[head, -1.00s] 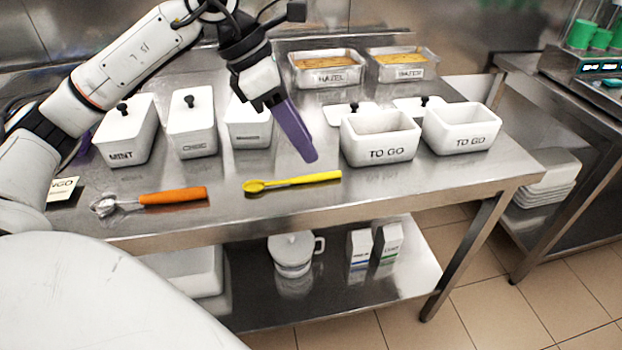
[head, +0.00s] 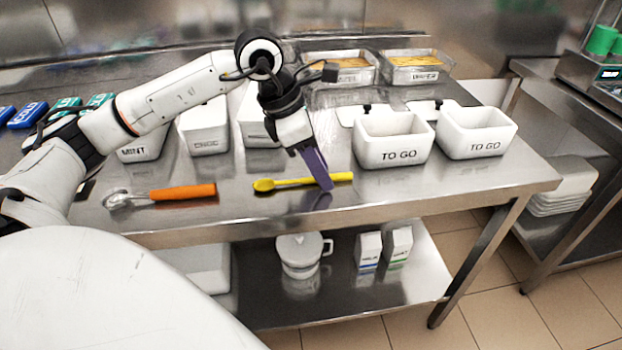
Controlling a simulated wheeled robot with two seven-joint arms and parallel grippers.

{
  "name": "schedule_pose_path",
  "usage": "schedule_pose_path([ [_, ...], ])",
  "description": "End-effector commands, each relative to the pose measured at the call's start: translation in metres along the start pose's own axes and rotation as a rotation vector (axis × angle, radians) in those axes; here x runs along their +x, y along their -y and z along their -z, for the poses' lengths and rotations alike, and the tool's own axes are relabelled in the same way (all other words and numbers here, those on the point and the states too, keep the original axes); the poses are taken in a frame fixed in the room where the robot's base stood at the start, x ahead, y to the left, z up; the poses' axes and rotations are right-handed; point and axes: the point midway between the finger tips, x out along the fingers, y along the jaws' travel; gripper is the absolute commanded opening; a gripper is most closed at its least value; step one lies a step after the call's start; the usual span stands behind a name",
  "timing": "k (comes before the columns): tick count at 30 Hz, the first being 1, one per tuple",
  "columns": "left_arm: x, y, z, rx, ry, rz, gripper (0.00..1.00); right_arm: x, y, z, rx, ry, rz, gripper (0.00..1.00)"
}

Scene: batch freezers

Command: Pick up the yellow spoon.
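The yellow spoon (head: 292,183) lies flat on the steel table near its front edge, bowl to the left and handle to the right. My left gripper (head: 322,178) points down at the right part of the handle, and its purple finger covers part of it. The fingers line up in this view, so I cannot tell how far apart they are or whether they touch the handle. My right gripper is not in view.
An orange-handled scoop (head: 180,193) lies to the left of the spoon. Two white TO GO tubs (head: 393,153) (head: 478,145) stand to the right. Lidded white containers (head: 203,138) stand behind, partly hidden by my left arm. The table front between scoop and spoon is clear.

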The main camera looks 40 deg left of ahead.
Motion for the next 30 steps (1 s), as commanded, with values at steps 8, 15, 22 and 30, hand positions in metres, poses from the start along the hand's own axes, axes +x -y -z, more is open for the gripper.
schedule_pose_path([
  [8, 0.0, 0.0, 0.0, -0.001, 0.0, 0.0, 0.18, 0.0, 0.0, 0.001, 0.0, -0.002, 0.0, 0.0],
  [15, 0.0, 0.0, 0.0, -0.001, 0.0, -0.001, 0.0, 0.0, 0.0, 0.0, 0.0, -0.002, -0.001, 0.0],
  [22, -0.001, 0.0, 0.0, -0.001, 0.001, -0.001, 0.0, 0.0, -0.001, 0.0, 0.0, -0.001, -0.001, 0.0],
  [30, -0.034, -0.001, -0.016, 0.0, 0.006, -0.004, 0.0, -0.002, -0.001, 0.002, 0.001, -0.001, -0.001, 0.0],
])
